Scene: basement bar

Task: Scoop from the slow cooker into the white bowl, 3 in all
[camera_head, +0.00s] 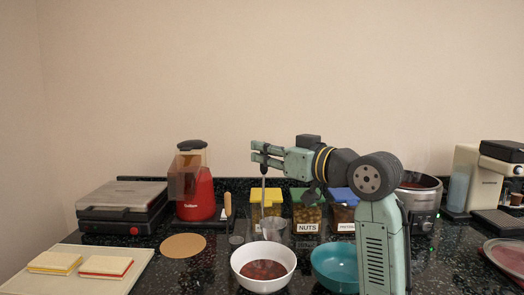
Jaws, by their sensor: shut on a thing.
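The slow cooker (424,205) stands at the right behind my arm, which hides part of it. Dark red-brown food shows inside its open top. The white bowl (238,264) is at the front centre and holds some similar dark red-brown food. My gripper (255,152) is shut on the upright handle of a metal ladle. The ladle's cup (273,229) hangs just above or behind the far rim of the white bowl; I cannot tell its exact depth. What is in the cup is not visible.
A teal bowl (336,276) stands close right of the white bowl. Lidded containers, one labelled NUTS (307,218), stand behind. A red appliance (195,195), a contact grill (122,208), a cork mat (183,245) and a board with sandwiches (130,255) are left. A coffee machine (490,185) is far right.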

